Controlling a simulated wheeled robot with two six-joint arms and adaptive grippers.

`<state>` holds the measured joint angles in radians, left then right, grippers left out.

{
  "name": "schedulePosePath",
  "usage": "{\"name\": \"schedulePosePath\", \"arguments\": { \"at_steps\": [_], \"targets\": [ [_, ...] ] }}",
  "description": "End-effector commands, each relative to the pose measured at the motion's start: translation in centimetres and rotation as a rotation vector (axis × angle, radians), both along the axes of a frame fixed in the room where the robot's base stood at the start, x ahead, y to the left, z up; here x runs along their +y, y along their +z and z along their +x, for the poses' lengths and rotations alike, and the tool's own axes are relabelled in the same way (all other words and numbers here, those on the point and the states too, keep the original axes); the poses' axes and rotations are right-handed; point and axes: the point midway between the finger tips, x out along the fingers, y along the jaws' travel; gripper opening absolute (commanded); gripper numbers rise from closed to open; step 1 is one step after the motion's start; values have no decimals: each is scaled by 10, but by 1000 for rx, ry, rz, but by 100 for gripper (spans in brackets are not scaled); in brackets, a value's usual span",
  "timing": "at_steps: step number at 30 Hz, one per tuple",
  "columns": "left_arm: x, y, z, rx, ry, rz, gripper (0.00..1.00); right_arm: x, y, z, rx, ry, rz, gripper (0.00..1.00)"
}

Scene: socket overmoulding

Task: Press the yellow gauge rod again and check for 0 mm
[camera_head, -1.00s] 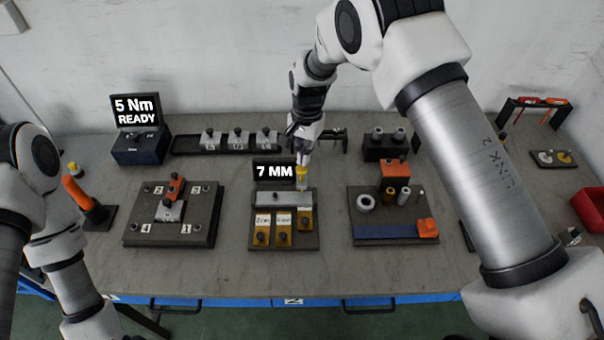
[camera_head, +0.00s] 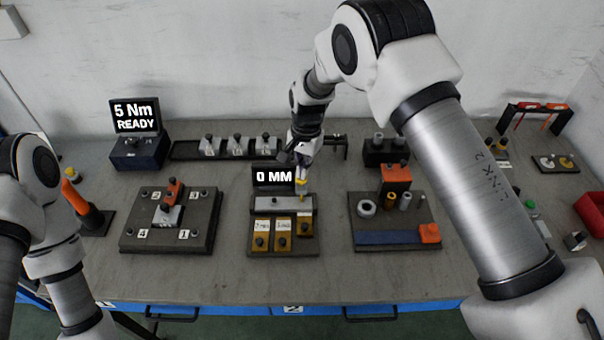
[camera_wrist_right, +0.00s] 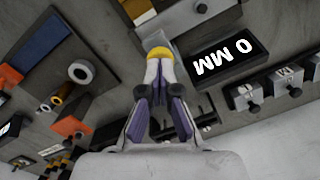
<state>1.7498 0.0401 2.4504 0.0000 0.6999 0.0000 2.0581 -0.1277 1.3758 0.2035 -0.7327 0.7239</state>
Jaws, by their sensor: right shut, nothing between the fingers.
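The yellow gauge rod (camera_head: 300,184) stands at the back right of the gauge fixture (camera_head: 271,205). In the right wrist view its yellow cap (camera_wrist_right: 159,53) sits at the tips of my right gripper (camera_wrist_right: 158,68). My right gripper (camera_head: 302,172) points down onto the rod, its fingers shut with nothing between them. Its tips appear to touch the cap from above. The gauge display (camera_head: 274,177) behind the fixture reads 0 MM, and the same reading shows in the right wrist view (camera_wrist_right: 222,58). My left arm is at the far left; its gripper is out of view.
A screwdriver unit display (camera_head: 135,115) reads 5 Nm READY. A numbered plate (camera_head: 137,219) lies to the left. A fixture with an orange block (camera_head: 395,175) stands to the right. A rack of several weight-like parts (camera_head: 180,150) is behind. The front table strip is clear.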

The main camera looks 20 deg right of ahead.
Motion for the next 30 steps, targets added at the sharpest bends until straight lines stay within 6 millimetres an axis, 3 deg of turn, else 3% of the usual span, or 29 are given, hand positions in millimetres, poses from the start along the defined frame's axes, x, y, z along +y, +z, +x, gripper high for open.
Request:
{"name": "schedulePosePath", "arguments": {
  "at_steps": [1,9,16,26,30],
  "targets": [
    [0,-2,0,0,0,0,40,0,-13,-10,31,1,-2,0],
    [0,-3,0,-1,0,0,40,-1,-14,-10,32,1,-2,0],
    [0,-1,0,0,0,0,40,-20,-5,11,28,1,-3,0],
    [0,1,0,-1,0,0,40,-21,3,14,23,1,-2,0],
    [0,1,0,-1,0,0,40,-23,20,17,21,0,-1,0]
  ]
}}
